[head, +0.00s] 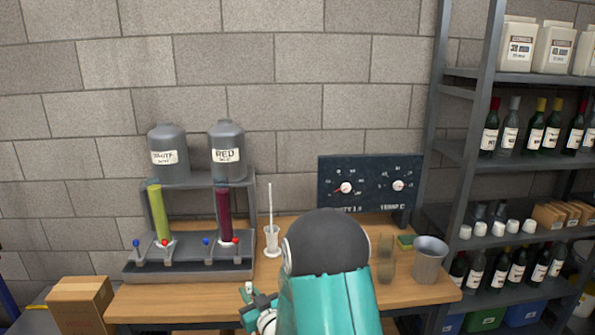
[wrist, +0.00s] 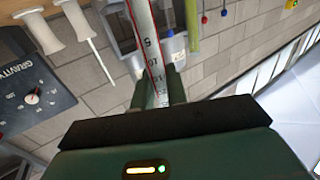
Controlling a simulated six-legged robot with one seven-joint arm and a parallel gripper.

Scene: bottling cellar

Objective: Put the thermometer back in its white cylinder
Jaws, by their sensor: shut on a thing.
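My gripper (wrist: 157,88) is shut on the thermometer (wrist: 149,45), a pale stick with dark numbers and a red line, which runs up between the fingers in the wrist view. Two white cylinders with wide feet show at the upper left of that view, inverted and apart from the thermometer. One cylinder (wrist: 32,32) shows no rod in it. The other cylinder (wrist: 74,20) has a thin white rod (wrist: 101,62) standing out of it; it also shows in the head view (head: 272,241). In the head view my gripper (head: 257,302) is low, near the table's front edge; my arm hides the empty cylinder.
The grey dispenser stand (head: 190,265) is at the left of the wooden table (head: 215,302). A dark gauge panel (head: 370,187) stands at the back right. A bottle shelf (head: 500,150) stands beyond.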

